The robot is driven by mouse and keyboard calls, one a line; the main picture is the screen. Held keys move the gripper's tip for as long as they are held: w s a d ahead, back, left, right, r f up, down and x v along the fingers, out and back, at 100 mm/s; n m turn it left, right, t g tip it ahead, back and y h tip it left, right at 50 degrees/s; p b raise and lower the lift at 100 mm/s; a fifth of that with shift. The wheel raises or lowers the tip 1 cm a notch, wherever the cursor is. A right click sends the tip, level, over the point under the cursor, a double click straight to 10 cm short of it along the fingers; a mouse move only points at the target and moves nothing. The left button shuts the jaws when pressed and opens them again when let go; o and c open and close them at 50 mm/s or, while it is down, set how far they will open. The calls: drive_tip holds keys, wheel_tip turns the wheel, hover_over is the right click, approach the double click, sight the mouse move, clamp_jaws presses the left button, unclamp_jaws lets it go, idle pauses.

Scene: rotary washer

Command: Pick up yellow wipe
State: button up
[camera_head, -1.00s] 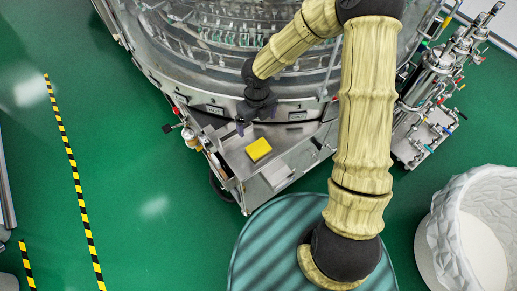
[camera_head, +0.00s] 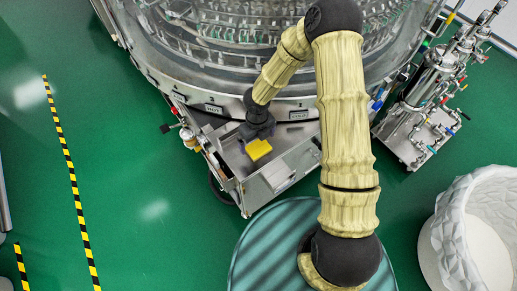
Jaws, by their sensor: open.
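The yellow wipe (camera_head: 258,149) is a small flat yellow square on the metal shelf (camera_head: 231,157) at the front of the rotary washer (camera_head: 215,85). My gripper (camera_head: 256,138) is above the wipe's upper edge, pointing down at it. Its dark fingers are open and cover a little of the wipe's top edge. I cannot tell whether the fingers touch the wipe.
A cluster of metal pipes and cylinders (camera_head: 425,115) stands at the right. A white textured bin (camera_head: 450,235) is at the lower right.

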sight(258, 147)
drive_tip(key=f, duration=0.1)
drive_tip(key=f+b, duration=0.1)
drive_tip(key=f, duration=0.3)
drive_tip(key=shift+w+d+f, duration=0.15)
drive_tip(key=shift+w+d, duration=0.1)
drive_tip(key=shift+w, duration=0.05)
drive_tip(key=c, duration=1)
